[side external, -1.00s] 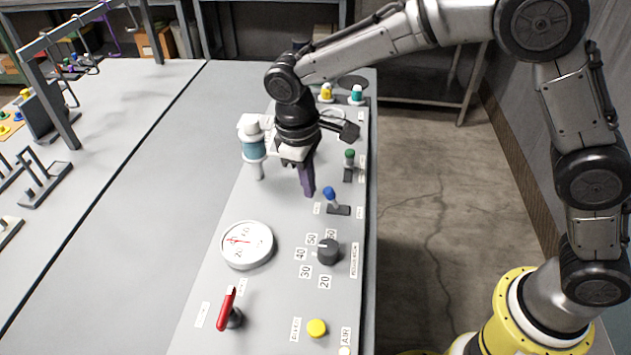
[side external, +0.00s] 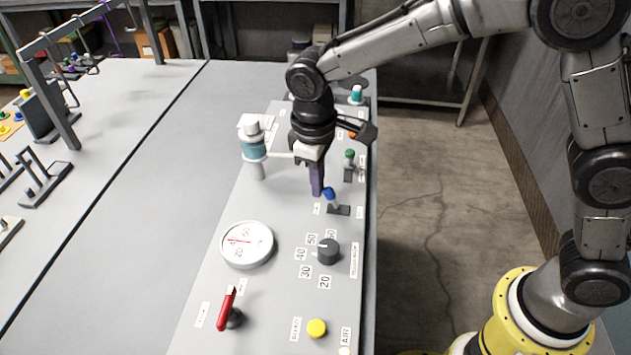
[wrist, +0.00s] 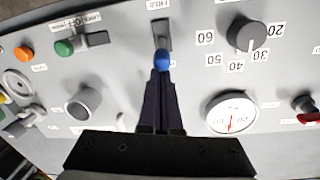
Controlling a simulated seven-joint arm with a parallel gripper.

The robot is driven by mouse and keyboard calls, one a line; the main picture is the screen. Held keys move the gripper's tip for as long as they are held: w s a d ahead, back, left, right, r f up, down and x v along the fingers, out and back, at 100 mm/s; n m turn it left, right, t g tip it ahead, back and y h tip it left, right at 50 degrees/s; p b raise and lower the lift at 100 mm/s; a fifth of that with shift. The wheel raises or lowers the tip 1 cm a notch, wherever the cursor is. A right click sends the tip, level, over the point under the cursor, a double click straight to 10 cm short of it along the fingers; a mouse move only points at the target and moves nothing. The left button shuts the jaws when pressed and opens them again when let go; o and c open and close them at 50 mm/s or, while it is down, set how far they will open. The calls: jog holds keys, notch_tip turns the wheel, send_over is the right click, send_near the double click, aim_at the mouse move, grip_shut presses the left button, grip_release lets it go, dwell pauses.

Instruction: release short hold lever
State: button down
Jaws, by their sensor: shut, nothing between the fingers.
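A lever with a blue knob (side external: 329,193) stands on a dark slotted base on the grey panel. My gripper (side external: 317,193) is shut and empty, its purple fingers pointing down just left of the blue knob. They look very close to it; contact cannot be told. In the wrist view the blue knob (wrist: 162,60) sits right at the tips of my closed fingers (wrist: 159,76). A similar lever with a green knob (side external: 350,154) stands farther back. The labels are too small to read surely, so I cannot tell which lever is called short hold.
A dark dial knob (side external: 328,252), a round white gauge (side external: 247,245), a red-handled lever (side external: 227,308) and a yellow button (side external: 316,328) lie toward the front. A white and teal cup unit (side external: 254,147) stands left of my gripper. The grey table at left is clear nearby.

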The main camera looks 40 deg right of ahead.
jog(key=shift+s+d+r, duration=0.15)
jog(key=shift+d, duration=0.05)
jog(key=shift+s+d+r+t+y, duration=0.3)
jog(key=shift+s+d+t+y, duration=0.15)
jog(key=shift+t+y, duration=0.4)
jog(key=shift+s+d+r+t+y, duration=0.15)
jog(key=shift+s+d+t+y, duration=0.45)
jog(key=shift+t+y, duration=0.3)
jog(key=shift+r, duration=0.15)
jog(key=shift+r, duration=0.7)
